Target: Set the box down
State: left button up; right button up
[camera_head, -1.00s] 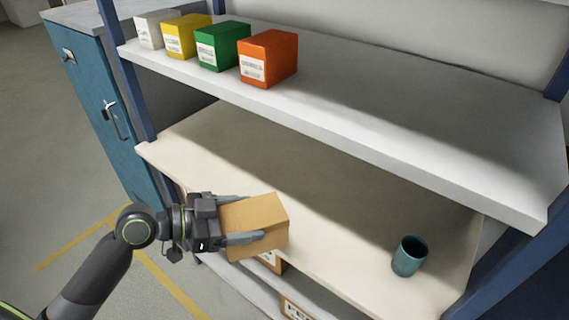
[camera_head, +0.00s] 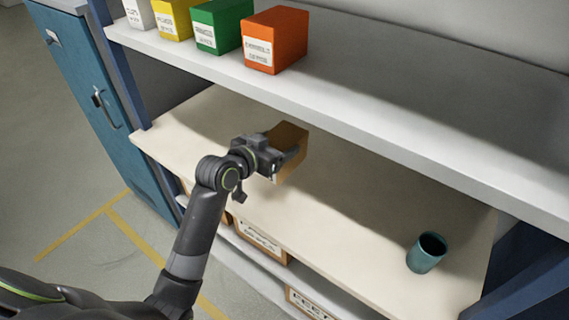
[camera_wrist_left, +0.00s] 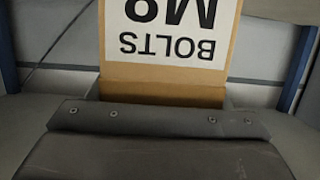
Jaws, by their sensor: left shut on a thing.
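A brown cardboard box (camera_head: 291,137) is held by my left gripper (camera_head: 277,158) at the middle shelf (camera_head: 350,218), below the upper shelf's front edge. In the left wrist view the box (camera_wrist_left: 168,80) fills the upper middle, with a white label reading "BOLTS M8" upside down. The gripper is shut on it. In the head view the gripper hides part of the box, and I cannot tell whether its underside touches the shelf. My right gripper is not in view.
A teal cup (camera_head: 427,253) stands at the right of the middle shelf. White, yellow, green and orange (camera_head: 276,40) boxes stand on the upper shelf (camera_head: 390,104). Labelled boxes (camera_head: 262,243) sit on the shelf below. The middle shelf between box and cup is clear.

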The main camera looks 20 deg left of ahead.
pick_arm(q)
notch_tip(320, 180, down, 2)
jog(key=shift+f, duration=0.15)
notch_tip(320, 180, down, 4)
jog(key=shift+f, duration=0.1)
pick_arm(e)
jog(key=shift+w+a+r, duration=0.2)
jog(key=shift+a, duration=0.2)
pick_arm(q)
jog(key=shift+f, duration=0.2)
jog(key=o, duration=1.3)
jog(key=shift+c, duration=0.2)
jog(key=shift+s, duration=0.1)
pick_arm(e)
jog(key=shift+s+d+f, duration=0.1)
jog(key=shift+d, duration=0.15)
